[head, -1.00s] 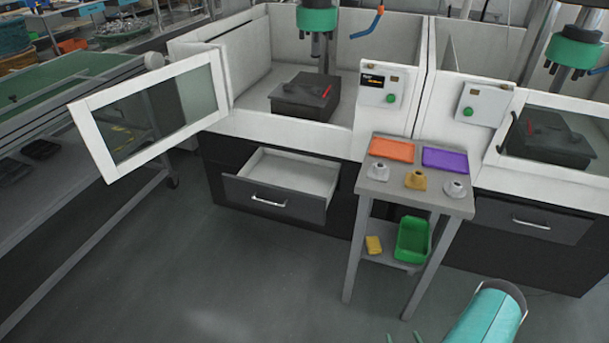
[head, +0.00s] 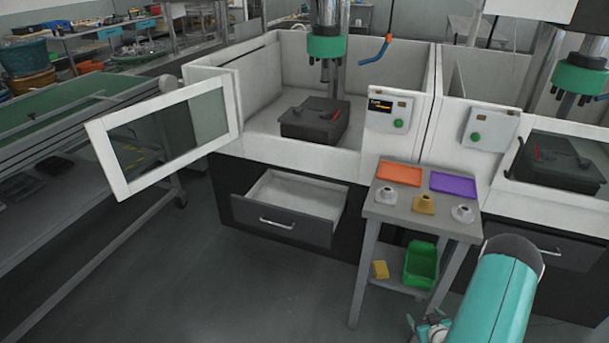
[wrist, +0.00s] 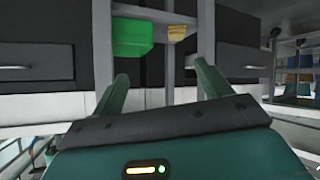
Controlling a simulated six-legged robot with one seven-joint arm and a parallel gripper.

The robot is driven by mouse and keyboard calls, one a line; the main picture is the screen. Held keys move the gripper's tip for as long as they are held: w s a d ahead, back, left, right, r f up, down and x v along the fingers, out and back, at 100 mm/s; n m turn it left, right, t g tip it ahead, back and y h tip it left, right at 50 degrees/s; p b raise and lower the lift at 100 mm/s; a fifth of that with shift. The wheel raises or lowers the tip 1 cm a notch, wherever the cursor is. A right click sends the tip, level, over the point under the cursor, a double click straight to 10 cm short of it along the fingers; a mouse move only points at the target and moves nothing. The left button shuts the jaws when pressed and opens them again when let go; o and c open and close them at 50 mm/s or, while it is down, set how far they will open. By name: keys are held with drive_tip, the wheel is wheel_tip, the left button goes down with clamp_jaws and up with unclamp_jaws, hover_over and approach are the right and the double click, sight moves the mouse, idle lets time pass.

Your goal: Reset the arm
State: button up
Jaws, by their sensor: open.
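My gripper (wrist: 163,85) is open and empty in the wrist view, with its two teal fingers apart. Beyond the fingers, a green bin (wrist: 132,36) and a small yellow block (wrist: 178,32) show, apart from the gripper. In the head view my teal arm (head: 490,300) reaches up from the lower right, in front of the right-hand cabinet. The fingers cannot be made out clearly in the head view.
A small table (head: 401,212) carries an orange tray (head: 399,173), a purple tray (head: 455,183) and three small fittings. Left of it, a drawer (head: 285,218) stands open. A windowed door (head: 165,137) swings out left. The floor in front is clear.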

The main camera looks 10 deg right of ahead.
drive_tip(key=w+a+r+g, duration=0.1)
drive_tip(key=w+r, duration=0.4)
drive_tip(key=r, duration=0.5)
drive_tip(key=w+a+r+g, duration=0.15)
drive_tip(key=w+r, duration=0.35)
drive_tip(key=r, duration=0.5)
drive_tip(key=a+r+h, duration=0.1)
drive_tip(key=a+r, duration=0.4)
drive_tip(key=r, duration=0.3)
drive_tip(key=a+r, duration=0.4)
drive_tip(key=r, duration=0.3)
drive_tip(key=s+a+r+g+y, duration=0.1)
drive_tip(key=s+a+r, duration=0.4)
drive_tip(key=a+r, duration=0.2)
drive_tip(key=s+a+r+g, duration=0.1)
drive_tip(key=s+a+r, duration=0.3)
drive_tip(key=a+r, duration=0.25)
drive_tip(key=s+a+r+g+y, duration=0.1)
drive_tip(key=s+a+r+y, duration=0.1)
drive_tip(key=s+a, duration=0.9)
drive_tip(key=s+r, duration=0.1)
drive_tip(key=s, duration=0.2)
drive_tip(key=shift+s+r+y, duration=0.25)
drive_tip(key=shift+r+y, duration=0.05)
drive_tip(key=shift+r, duration=0.1)
